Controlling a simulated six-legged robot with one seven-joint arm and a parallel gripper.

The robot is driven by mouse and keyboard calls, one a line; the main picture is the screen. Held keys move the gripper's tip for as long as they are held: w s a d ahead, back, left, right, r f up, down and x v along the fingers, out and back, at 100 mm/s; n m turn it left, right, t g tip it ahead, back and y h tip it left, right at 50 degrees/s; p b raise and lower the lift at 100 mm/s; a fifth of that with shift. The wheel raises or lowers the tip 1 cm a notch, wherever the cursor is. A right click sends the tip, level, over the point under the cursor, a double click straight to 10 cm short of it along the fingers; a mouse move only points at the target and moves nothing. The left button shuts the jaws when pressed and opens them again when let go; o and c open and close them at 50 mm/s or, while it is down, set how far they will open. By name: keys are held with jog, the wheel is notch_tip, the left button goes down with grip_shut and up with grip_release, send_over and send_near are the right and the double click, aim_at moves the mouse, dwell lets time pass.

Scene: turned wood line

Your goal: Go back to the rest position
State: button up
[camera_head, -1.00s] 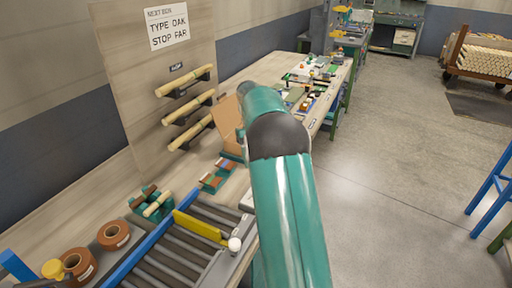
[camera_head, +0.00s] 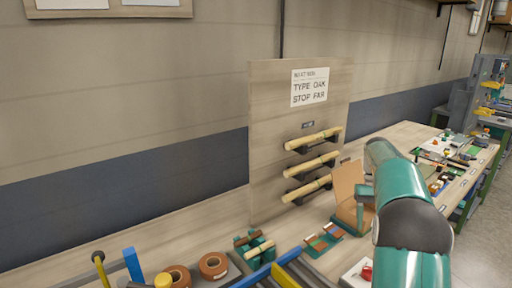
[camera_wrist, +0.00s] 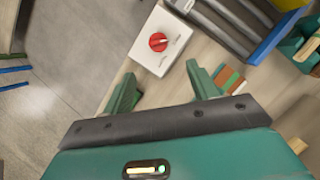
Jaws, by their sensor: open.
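My gripper (camera_wrist: 160,85) shows in the wrist view with its two green fingers spread apart and nothing between them. Beyond the fingers, a white box with a red knob (camera_wrist: 158,42) sits on the bench top (camera_wrist: 135,80). In the head view my green and black arm reaches over the bench at the right, and my gripper is hidden there. The red knob (camera_head: 366,272) shows beside the arm at the bottom.
A board (camera_head: 265,150) with a sign (camera_head: 310,87) and several wooden rods on brackets stands against the wall. A roller conveyor (camera_wrist: 225,22) with a blue rail lies beside the white box.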

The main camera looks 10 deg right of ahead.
jog(key=s+a+r+n+t+h, duration=0.1)
jog(key=s+a+r+t, duration=0.1)
jog(key=s+a+r, duration=0.5)
jog(key=s+a+r+t, duration=0.3)
jog(key=s+a, duration=0.1)
jog(key=a, duration=0.4)
jog(key=s+a+f+t, duration=0.2)
jog(key=s+a, duration=0.3)
jog(key=s, duration=0.3)
jog(key=s+a+f+n+t, duration=0.1)
jog(key=s+a+f+t, duration=0.1)
jog(key=s+a, duration=0.3)
jog(key=s+f, duration=0.1)
jog(key=s, duration=0.2)
jog(key=shift+s+n+t, duration=0.2)
jog(key=shift+n+t, duration=0.1)
